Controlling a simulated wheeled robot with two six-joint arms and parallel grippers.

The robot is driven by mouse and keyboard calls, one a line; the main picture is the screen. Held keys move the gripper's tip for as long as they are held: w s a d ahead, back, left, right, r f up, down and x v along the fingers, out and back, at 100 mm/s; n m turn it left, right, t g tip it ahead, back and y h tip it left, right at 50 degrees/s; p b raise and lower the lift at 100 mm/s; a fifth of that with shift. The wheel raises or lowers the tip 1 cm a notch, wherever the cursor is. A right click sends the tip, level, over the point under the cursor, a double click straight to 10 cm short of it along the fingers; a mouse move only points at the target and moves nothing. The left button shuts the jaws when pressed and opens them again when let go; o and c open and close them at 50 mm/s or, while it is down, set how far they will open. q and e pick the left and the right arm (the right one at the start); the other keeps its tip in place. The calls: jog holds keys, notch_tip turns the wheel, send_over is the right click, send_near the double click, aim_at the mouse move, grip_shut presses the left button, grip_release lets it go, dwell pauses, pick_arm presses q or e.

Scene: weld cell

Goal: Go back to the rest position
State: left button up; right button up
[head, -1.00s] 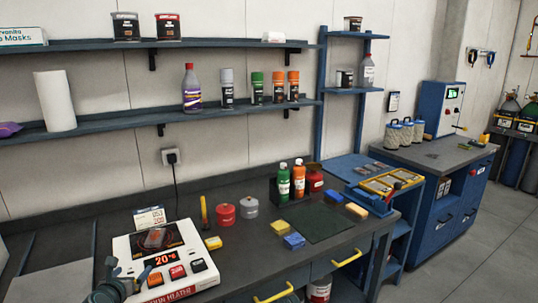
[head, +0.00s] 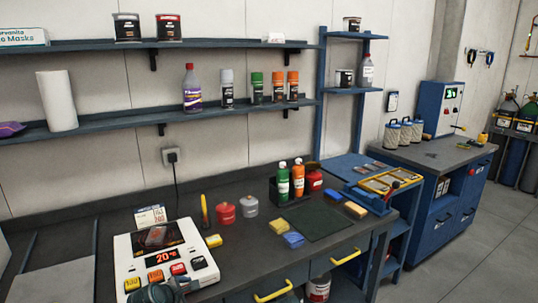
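My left gripper (head: 162,293) shows only in part at the bottom edge of the head view, dark and in front of the heater's lower edge. Its fingers cannot be made out clearly, so I cannot tell whether it is open or shut. I see nothing held in it. My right gripper is not in view. The white heater (head: 125,260) stands on the dark workbench (head: 250,258) at the lower left. Its red display reads about 20 °C, and a dark grey part (head: 156,237) lies on its top plate.
Red and grey cans (head: 249,207), yellow and blue blocks (head: 293,240) and a bottle caddy (head: 274,191) stand on the bench. Shelves (head: 110,133) run along the wall. Yellow drawer handles (head: 346,257) face front.

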pick_arm(q)
jog(key=s+d+f+m+g+y, duration=0.2)
jog(key=s+d+m, duration=0.6)
jog(key=m, duration=0.5)
jog(key=s+d+f+m+g+y, duration=0.1)
jog(key=s+d+f+m+g, duration=0.3)
jog(key=m, duration=1)
jog(key=s+d+g, duration=0.3)
jog(key=s+d, duration=0.2)
jog(key=s, duration=0.1)
jog(key=shift+s+f+y, duration=0.15)
jog(key=shift+f+y, duration=0.05)
jog(key=shift+y, duration=0.2)
